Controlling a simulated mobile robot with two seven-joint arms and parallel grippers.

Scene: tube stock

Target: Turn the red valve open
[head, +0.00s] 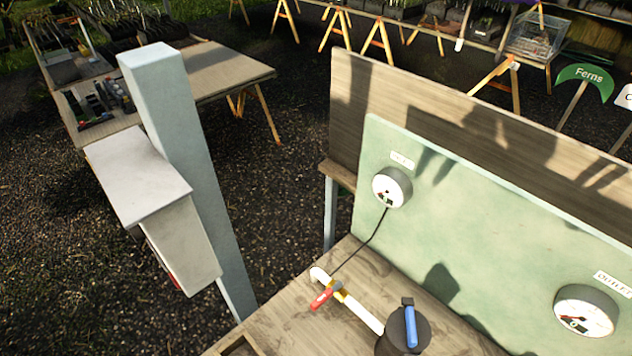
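The red valve handle (321,299) sits on a brass valve body (340,291) in a white pipe (362,315) on the wooden bench. The handle lies across the pipe, pointing toward the lower left. A dark round fitting with a blue handle (411,327) stands at the pipe's lower right end. Neither of my grippers shows in the head view.
A green panel behind the pipe carries a gauge (391,187) and an outlet gauge (585,311). A thin black line runs from the first gauge to the pipe. A grey post (190,150) with a white box (140,177) stands left of the bench (290,325).

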